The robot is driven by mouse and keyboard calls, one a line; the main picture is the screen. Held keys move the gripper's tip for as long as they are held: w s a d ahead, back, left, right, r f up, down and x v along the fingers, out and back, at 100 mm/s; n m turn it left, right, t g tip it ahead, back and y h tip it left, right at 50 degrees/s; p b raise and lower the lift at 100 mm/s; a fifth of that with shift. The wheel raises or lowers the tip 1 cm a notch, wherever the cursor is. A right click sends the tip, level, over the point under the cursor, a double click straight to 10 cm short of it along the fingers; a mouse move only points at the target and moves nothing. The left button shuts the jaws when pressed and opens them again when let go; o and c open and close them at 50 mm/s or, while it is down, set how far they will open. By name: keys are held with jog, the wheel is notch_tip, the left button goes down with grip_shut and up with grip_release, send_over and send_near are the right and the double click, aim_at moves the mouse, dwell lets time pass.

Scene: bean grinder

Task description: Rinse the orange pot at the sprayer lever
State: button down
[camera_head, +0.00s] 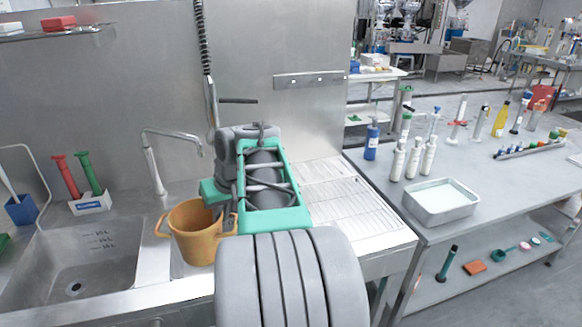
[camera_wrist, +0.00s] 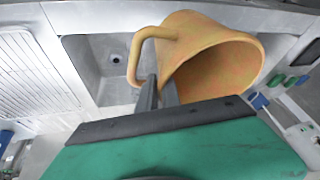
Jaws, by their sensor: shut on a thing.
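The orange pot (camera_head: 190,240) is upright or nearly so, beside the right edge of the sink basin in the head view. Its handle shows on the left. My gripper (camera_wrist: 160,94) is shut on the pot near a handle; the exact contact is partly hidden. In the head view my green-and-grey wrist hides the fingers at the pot's right side. In the wrist view the pot (camera_wrist: 205,55) shows its open mouth toward the right. The sprayer lever (camera_head: 238,101) is a dark bar by the hanging sprayer (camera_head: 210,100), behind and above my wrist.
A curved faucet (camera_head: 152,165) stands behind the pot. The empty sink basin (camera_head: 85,260) lies to the left, with a holder (camera_head: 90,203) of red and green tools behind it. A ribbed drainboard (camera_head: 340,205) is at right, then a table with bottles and a metal tray (camera_head: 440,215).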

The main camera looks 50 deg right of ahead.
jog(key=s+d+r+m+h+p, duration=0.1)
jog(key=s+d+r, duration=0.3)
jog(key=d, duration=0.5)
jog(key=s+d+r+m+p, duration=0.1)
jog(key=s+d+r, duration=0.1)
jog(key=s+d, duration=0.45)
jog(key=w+d+f+p, duration=0.1)
jog(key=w+d, duration=0.1)
jog(key=w, duration=0.5)
jog(key=w+d+f+p, duration=0.1)
jog(key=w+d+p, duration=0.1)
jog(key=w, duration=0.6)
jog(key=shift+d+f, duration=0.15)
jog(key=shift+d, duration=0.4)
jog(key=shift+s+d+p, duration=0.1)
jog(key=shift+d+p, duration=0.45)
jog(key=shift+p, duration=0.15)
jog(key=shift+a, duration=0.1)
